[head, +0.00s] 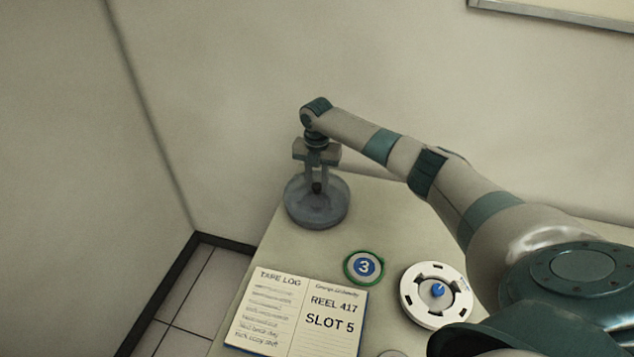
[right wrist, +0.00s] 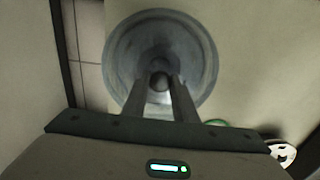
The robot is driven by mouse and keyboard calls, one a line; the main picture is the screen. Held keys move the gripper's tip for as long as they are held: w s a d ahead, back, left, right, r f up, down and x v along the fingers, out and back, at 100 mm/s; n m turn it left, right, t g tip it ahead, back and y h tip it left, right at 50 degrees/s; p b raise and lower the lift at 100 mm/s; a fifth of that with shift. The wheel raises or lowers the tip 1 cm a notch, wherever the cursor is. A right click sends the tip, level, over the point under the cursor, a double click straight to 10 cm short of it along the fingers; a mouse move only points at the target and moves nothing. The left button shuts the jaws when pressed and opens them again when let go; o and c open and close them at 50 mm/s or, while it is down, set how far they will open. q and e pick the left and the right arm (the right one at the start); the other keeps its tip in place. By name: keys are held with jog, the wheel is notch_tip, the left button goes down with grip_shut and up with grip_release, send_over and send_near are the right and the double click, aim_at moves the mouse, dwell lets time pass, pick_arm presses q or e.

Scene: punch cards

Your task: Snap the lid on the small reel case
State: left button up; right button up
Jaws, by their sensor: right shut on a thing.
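The round, smoky grey reel case (head: 302,215) stands near the far left edge of the table. Its lid (head: 334,210) shows as a translucent grey disc with a dark knob at the middle; I cannot tell whether a gap is left between lid and case. My right gripper (head: 317,186) points straight down over it and is shut on the knob. In the right wrist view the lid (right wrist: 195,50) lies beyond the fingers (right wrist: 160,85), with the knob between their tips. My left gripper is not in view.
On the table (head: 260,255) an open log book (head: 297,313) lies at the front left. A green-rimmed disc marked 3 (head: 364,267) and a white reel with a blue hub (head: 410,293) lie to the right. Walls rise behind and at left.

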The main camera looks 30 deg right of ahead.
aim_at(317, 185)
jog(key=shift+f+b, duration=0.9)
jog(key=shift+f, duration=0.9)
dwell(1.7)
jog(key=o, duration=1)
jog(key=shift+c, duration=1)
jog(key=shift+r, duration=0.15)
jog(key=shift+r+p, duration=3)
jog(key=shift+r, duration=0.45)
jog(key=shift+f, duration=0.1)
